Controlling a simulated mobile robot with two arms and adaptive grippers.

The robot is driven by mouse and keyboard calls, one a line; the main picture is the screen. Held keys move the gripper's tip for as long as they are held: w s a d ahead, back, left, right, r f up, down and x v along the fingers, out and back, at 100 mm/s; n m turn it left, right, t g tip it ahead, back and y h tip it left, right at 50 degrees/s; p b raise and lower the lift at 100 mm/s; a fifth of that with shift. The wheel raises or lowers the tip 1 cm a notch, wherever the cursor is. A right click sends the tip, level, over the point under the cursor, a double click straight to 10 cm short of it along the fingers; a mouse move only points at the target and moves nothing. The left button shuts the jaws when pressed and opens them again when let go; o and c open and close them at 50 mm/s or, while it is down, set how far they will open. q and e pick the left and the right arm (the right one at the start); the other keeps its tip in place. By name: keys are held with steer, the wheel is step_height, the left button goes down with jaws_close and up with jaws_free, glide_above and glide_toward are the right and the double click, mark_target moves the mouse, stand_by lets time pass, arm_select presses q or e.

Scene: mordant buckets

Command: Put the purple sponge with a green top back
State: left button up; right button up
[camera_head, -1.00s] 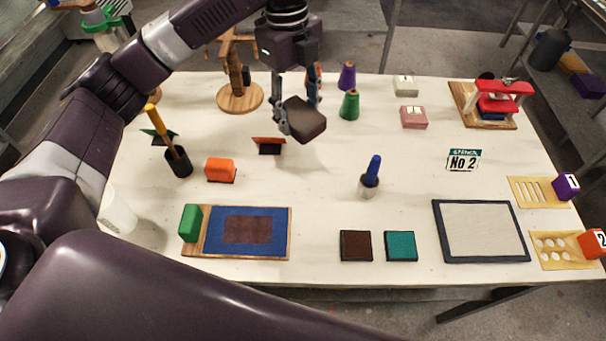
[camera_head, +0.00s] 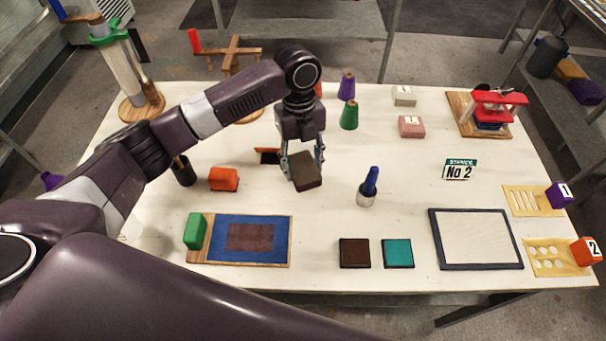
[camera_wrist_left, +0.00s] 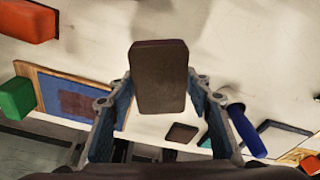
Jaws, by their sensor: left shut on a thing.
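My left gripper (camera_head: 303,160) is shut on a dark brown block (camera_head: 307,174) and holds it above the middle of the white table. In the left wrist view the block (camera_wrist_left: 159,78) sits between the two fingers and looks plain brown. I see no sponge that is clearly purple with a green top. A green block (camera_head: 195,231) stands at the left end of a wooden board with a blue and brown panel (camera_head: 275,223). My right gripper is not in view.
Brown (camera_head: 354,253) and teal (camera_head: 398,253) pads lie near the front edge, beside a dark frame (camera_head: 476,240). An orange block (camera_head: 224,179) stands left.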

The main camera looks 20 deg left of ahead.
mark_target(303, 179)
arm_select(q)
step_height(303, 179, down, 5)
steer(key=shift+p, duration=0.55)
steer(key=shift+f, duration=0.35)
steer(key=shift+f, duration=0.15)
steer(key=o, duration=1)
